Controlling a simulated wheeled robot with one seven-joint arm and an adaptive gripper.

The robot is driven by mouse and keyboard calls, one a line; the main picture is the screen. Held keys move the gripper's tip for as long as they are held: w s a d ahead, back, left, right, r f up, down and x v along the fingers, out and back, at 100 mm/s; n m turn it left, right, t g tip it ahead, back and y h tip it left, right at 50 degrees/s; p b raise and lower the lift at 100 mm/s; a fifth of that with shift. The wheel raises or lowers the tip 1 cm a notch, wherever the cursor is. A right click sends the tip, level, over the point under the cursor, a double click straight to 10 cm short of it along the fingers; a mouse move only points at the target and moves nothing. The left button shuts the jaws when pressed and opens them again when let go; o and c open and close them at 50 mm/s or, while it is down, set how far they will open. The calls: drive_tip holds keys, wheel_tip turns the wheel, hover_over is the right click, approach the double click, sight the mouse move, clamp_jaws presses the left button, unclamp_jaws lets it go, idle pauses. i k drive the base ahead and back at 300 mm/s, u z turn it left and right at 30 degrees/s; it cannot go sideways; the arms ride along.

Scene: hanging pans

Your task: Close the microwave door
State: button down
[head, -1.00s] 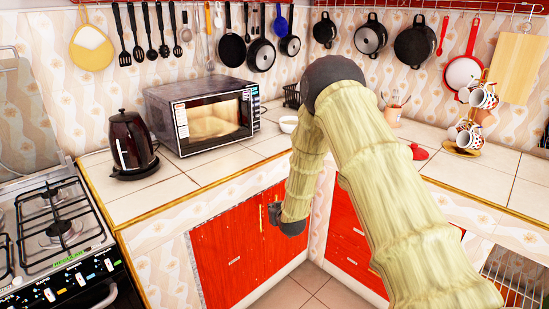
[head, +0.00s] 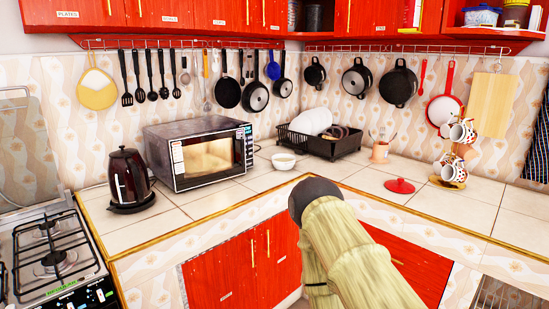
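The microwave (head: 196,131) stands on the tiled counter at the left, between the kettle and the dish rack, with its front turned toward me. Its door (head: 208,158) has a lit-looking window and lies about flush with the front. I cannot tell whether it is fully latched or slightly ajar. The control strip (head: 244,148) is on the right of the front. My arm rises in front of the counter at the lower middle, to the right of and apart from the microwave. My gripper is not visible, hidden behind the arm or below the picture.
A dark kettle (head: 128,178) stands close left of the microwave. A white bowl (head: 284,161) and a black dish rack (head: 350,142) are to its right. Pans and utensils hang behind. A gas stove (head: 50,255) is at lower left. The counter before the microwave is clear.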

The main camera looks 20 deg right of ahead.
sight(236, 136)
drive_tip(key=z, duration=0.65)
drive_tip(key=i, duration=1.05)
drive_tip(key=u, duration=0.35)
